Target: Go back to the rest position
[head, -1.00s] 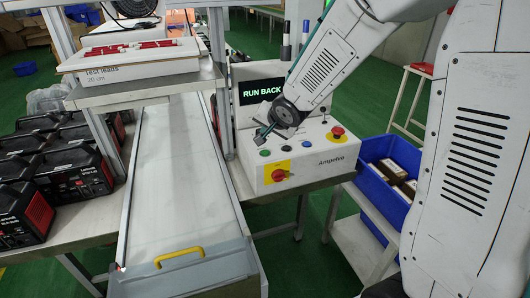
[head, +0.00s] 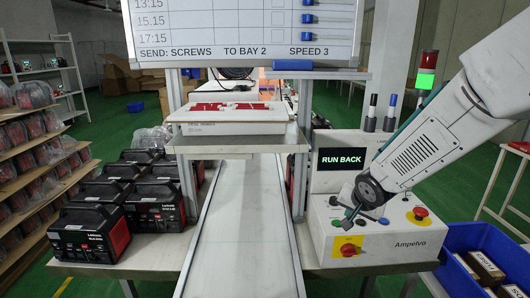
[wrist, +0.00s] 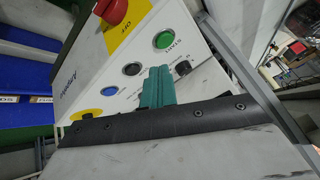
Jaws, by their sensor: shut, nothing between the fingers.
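My gripper (head: 350,216) is over the sloped panel of the white Ampelvo control box (head: 385,247), near its left buttons. In the wrist view, its teal fingers (wrist: 156,88) are together and empty, in front of the panel. A green START button (wrist: 164,40), a black button (wrist: 133,68) and a blue button (wrist: 110,87) show beside them. I cannot tell whether the fingers touch the panel. The box's screen (head: 342,158) reads RUN BACK. A red knob on a yellow plate (head: 348,250) and a red emergency stop (head: 420,212) sit on the box.
A white conveyor (head: 243,230) runs left of the box, under a shelf with a test leads carton (head: 228,128). Black and red units (head: 92,233) stand left. A blue crate (head: 462,240) with cartons is at right. A whiteboard (head: 240,28) hangs above.

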